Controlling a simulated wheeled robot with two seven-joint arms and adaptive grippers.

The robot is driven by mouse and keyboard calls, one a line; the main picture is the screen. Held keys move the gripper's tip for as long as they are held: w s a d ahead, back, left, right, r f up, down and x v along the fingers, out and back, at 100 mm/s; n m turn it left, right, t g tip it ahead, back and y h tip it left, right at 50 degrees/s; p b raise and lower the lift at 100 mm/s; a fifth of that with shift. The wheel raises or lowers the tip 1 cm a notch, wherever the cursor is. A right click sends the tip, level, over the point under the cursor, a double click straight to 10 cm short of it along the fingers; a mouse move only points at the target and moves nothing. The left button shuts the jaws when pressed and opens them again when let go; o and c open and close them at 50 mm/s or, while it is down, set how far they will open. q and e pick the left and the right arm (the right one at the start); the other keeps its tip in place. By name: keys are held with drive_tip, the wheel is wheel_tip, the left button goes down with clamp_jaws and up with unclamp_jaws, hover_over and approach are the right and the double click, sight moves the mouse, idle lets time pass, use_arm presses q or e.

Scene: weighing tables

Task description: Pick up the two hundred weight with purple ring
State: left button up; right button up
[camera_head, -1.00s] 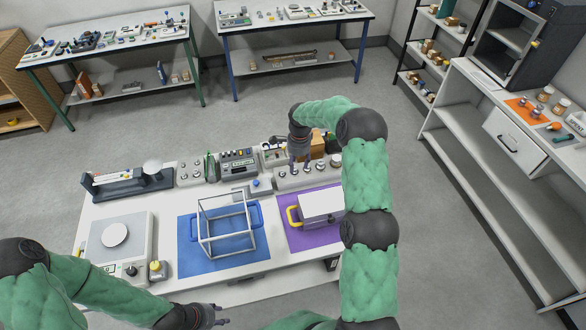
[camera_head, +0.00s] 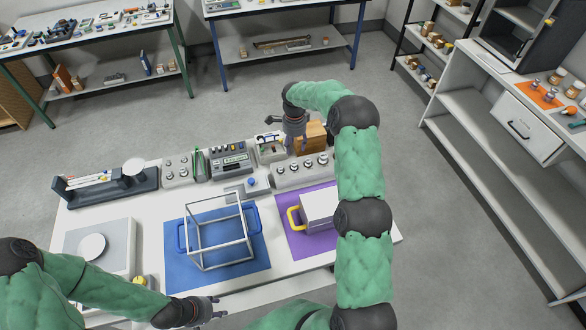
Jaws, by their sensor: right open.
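A grey block with several metal weights (camera_head: 307,166) stands in a row at the back of the white table. The weights are too small to tell a purple ring on any of them. My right gripper (camera_head: 295,148) is open, pointing down just behind and above the left part of this block, and I see nothing in it. Another grey block with small weights (camera_head: 177,168) stands further left. My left gripper (camera_head: 219,308) is low at the table's front edge, its fingers apart and empty, away from the weights.
A blue mat (camera_head: 178,275) bears a white wire frame with blue handles (camera_head: 216,236). A purple mat (camera_head: 296,240) bears a white box with a yellow handle (camera_head: 318,207). A balance (camera_head: 100,235) is at left. A wooden box (camera_head: 311,136) stands close to my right gripper.

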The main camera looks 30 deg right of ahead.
sight(294, 163)
wheel_tip(294, 163, down, 10)
drive_tip(key=shift+s+f, duration=0.1)
drive_tip(key=shift+f, duration=0.1)
drive_tip(key=shift+a, duration=0.1)
idle(0.3)
clamp_jaws()
